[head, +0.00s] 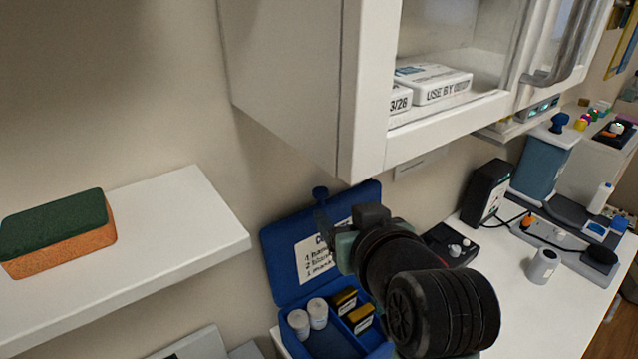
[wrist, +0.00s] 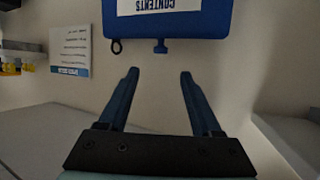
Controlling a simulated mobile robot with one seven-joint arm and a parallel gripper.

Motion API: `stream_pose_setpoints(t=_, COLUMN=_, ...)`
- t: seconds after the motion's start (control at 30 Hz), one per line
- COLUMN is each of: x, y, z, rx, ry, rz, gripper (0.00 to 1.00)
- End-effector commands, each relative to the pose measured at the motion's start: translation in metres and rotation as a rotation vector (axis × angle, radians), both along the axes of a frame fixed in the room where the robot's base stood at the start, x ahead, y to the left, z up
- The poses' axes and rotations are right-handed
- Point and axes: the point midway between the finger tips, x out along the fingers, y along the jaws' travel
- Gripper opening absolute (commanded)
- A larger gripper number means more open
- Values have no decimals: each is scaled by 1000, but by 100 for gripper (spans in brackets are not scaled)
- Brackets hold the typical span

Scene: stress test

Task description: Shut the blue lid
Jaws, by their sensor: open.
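The blue lid (head: 285,240) stands raised at the back of its blue box (head: 290,349), close to the wall, with a white printed label on its inner face. A small blue tab (head: 320,191) sticks up from its top edge. In the wrist view the lid (wrist: 215,22) is at the top, its label upside down, with the tab (wrist: 160,46) and a dark ring on its edge. My gripper (wrist: 158,74) is open and empty, its fingers pointing toward the tab, apart from it in that picture. In the head view my arm covers part of the lid.
The box holds white-capped containers (head: 299,322) and yellow-black packs (head: 345,300). A white shelf (head: 190,220) with a sponge (head: 60,235) juts out at left. A cabinet (head: 300,90) hangs above. Devices, including a black box (head: 487,190), stand on the counter at right.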

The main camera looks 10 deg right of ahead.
Motion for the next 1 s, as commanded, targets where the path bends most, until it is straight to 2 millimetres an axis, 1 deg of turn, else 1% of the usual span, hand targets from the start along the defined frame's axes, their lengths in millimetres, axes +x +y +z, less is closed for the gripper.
stream_pose_setpoints(t=0.17, x=21, y=1, z=-8, rx=0, ry=4, rz=2, gripper=66)
stream_pose_setpoints(t=0.4, x=62, y=0, z=-24, rx=0, ry=2, rz=1, gripper=66)
stream_pose_setpoints(t=0.6, x=91, y=1, z=-37, rx=-1, ry=2, rz=1, gripper=66)
stream_pose_setpoints(t=0.8, x=109, y=0, z=-45, rx=-1, ry=0, rz=0, gripper=66)
stream_pose_setpoints(t=1.0, x=116, y=0, z=-48, rx=-1, ry=-2, rz=-1, gripper=66)
